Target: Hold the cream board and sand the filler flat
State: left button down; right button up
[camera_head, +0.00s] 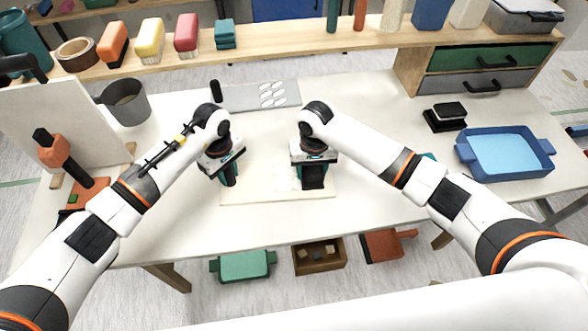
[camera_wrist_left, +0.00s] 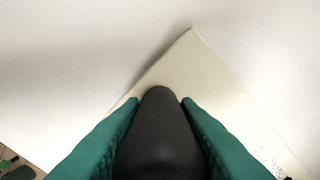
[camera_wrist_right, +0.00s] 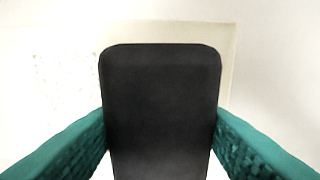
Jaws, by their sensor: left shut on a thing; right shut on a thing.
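The cream board (camera_head: 265,193) lies flat on the table in front of me, with a pale filler patch (camera_head: 286,180) near its right part. My left gripper (camera_head: 229,178) is over the board's left end, shut on a dark rounded piece (camera_wrist_left: 160,130). In the left wrist view a corner of the board (camera_wrist_left: 195,55) shows beyond it. My right gripper (camera_head: 314,180) is over the board's right part, shut on a black flat block (camera_wrist_right: 160,100). In the right wrist view, specks show on the board left of the block. Whether the block's underside touches the board is hidden.
A grey plate with white ovals (camera_head: 235,100) and a grey cup (camera_head: 125,102) stand behind. A black block (camera_head: 445,115) and a blue tray (camera_head: 505,152) are at right. A white upright panel (camera_head: 75,110) and orange tool (camera_head: 62,152) are at left. The front table strip is clear.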

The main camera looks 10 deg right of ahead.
aim_at(273, 180)
pick_arm(q)
jog(key=shift+a+f, duration=0.1)
jog(key=shift+f, duration=0.05)
pick_arm(e)
jog(key=shift+s+d, duration=0.1)
jog(key=shift+d, duration=0.9)
jog(key=a, duration=0.8)
jog(key=w+a, duration=0.1)
jog(key=a, duration=0.3)
jog(key=shift+f, duration=0.1)
jog(key=d, duration=0.8)
jog(key=s+d, duration=0.1)
jog(key=d, duration=0.3)
jog(key=shift+d, duration=0.4)
jog(key=a, duration=1.3)
jog(key=shift+w, duration=0.4)
notch_tip(273, 180, up, 8)
jog(key=shift+d+r, duration=0.15)
jog(key=shift+r, duration=0.05)
jog(key=o, duration=0.5)
jog(key=shift+w, duration=0.1)
jog(key=c, duration=0.3)
pick_arm(q)
jog(key=c, duration=1)
grip_release()
jog(key=shift+w, duration=0.1)
